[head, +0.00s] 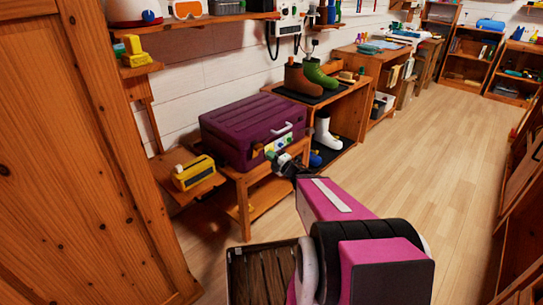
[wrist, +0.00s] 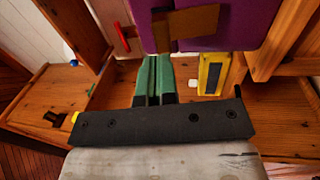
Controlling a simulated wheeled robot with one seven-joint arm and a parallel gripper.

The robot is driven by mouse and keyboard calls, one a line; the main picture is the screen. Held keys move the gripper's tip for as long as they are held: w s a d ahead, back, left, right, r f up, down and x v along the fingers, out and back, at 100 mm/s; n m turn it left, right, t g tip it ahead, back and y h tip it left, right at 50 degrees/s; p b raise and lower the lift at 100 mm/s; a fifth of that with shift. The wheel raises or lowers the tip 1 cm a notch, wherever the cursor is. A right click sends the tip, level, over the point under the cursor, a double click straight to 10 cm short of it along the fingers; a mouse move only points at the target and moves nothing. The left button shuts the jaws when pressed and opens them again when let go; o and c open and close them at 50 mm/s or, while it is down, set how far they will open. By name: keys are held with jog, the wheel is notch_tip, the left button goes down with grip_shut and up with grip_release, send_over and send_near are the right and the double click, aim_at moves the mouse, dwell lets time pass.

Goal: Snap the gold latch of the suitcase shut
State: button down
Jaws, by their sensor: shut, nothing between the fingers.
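The purple suitcase (head: 250,125) lies closed on a low wooden bench, with a pale handle (head: 282,130) on its front. In the wrist view the suitcase (wrist: 245,30) fills the top, and the brownish-gold latch (wrist: 190,25) shows as an angled plate against it. In the head view a small gold piece (head: 257,150) on the suitcase front appears to be this latch. My gripper (head: 278,160) is at the suitcase front, to the right of that piece. In the wrist view my gripper's green fingers (wrist: 153,60) are together and empty, just below the latch's left end. Contact cannot be told.
A yellow box-like device (head: 194,173) sits on a small shelf left of the bench (head: 265,172). Boots (head: 305,80) stand on the cabinet to the right, with a white boot (head: 326,135) below. A large wooden door (head: 75,150) is close on the left. The floor (head: 430,160) to the right is clear.

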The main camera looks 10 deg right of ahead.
jog(key=v, duration=1)
jog(key=shift+s, duration=0.2)
jog(key=shift+w+d+f, duration=0.1)
jog(key=shift+f, duration=0.05)
